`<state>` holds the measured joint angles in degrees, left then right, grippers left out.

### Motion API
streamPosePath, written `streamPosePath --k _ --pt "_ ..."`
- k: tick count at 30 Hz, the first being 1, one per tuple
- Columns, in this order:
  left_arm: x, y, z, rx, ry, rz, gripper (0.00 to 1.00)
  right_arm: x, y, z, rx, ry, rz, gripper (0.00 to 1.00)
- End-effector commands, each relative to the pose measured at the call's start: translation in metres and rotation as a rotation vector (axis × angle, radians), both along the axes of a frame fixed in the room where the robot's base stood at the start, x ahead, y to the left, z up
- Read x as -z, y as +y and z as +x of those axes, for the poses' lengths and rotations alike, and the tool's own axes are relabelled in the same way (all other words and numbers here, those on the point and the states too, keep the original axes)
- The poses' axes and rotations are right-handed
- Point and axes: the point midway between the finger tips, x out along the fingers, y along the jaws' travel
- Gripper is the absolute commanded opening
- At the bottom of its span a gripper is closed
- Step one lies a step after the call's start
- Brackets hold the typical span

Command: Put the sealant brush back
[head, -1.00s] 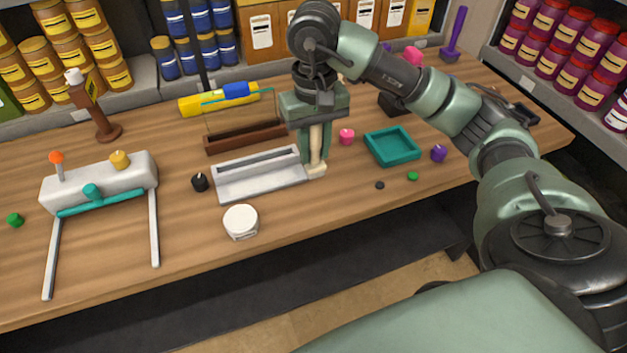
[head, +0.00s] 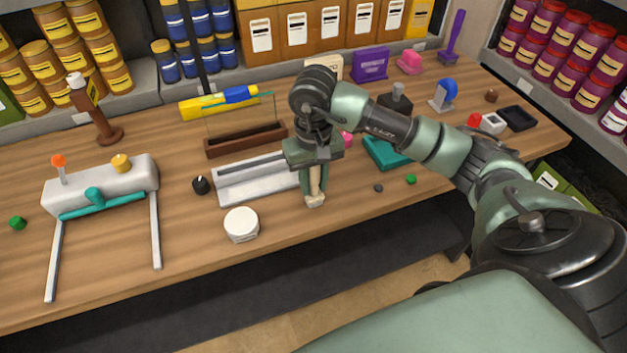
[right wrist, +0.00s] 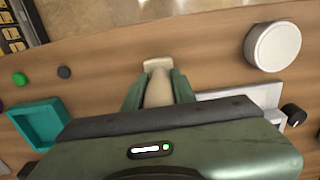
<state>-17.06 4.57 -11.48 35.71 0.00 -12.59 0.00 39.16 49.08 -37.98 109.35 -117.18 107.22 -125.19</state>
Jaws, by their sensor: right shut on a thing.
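The sealant brush (head: 315,200), a cream-coloured stick with a wider end, is held pointing down in my right gripper (head: 314,184). In the right wrist view the brush (right wrist: 158,88) sits between the two green fingers of the gripper (right wrist: 158,94), its wide end sticking out beyond them. The brush is just right of a light grey slotted tray (head: 235,196). I cannot tell whether its lower end touches the table. A white round pot (head: 241,224) stands to the front left of the brush. My left gripper is out of view.
A teal tray (head: 384,154) is partly behind my right arm. A black knob (head: 201,185) stands left of the grey tray. A grey pump with teal pipe (head: 100,187) is at the left. The table's front edge is close to the brush.

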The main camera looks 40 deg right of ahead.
Motion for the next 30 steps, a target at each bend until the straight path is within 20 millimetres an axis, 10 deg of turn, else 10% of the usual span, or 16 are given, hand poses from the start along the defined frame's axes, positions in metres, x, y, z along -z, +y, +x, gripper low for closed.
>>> streamPosePath --k 1,2,4,17,30 --pt "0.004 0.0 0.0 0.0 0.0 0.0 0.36 0.003 0.0 0.0 0.0 -0.001 0.0 0.0" --pt "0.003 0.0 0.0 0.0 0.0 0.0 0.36 0.002 0.0 0.0 0.0 -0.001 0.0 0.28" --pt "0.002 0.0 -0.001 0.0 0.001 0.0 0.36 0.001 0.0 0.0 0.0 0.0 0.0 0.48" --pt "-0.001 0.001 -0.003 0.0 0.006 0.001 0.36 -0.004 0.0 0.0 0.0 -0.001 0.001 0.48" --pt "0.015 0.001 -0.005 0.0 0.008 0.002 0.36 -0.093 -0.001 0.001 0.0 -0.006 -0.002 0.48"
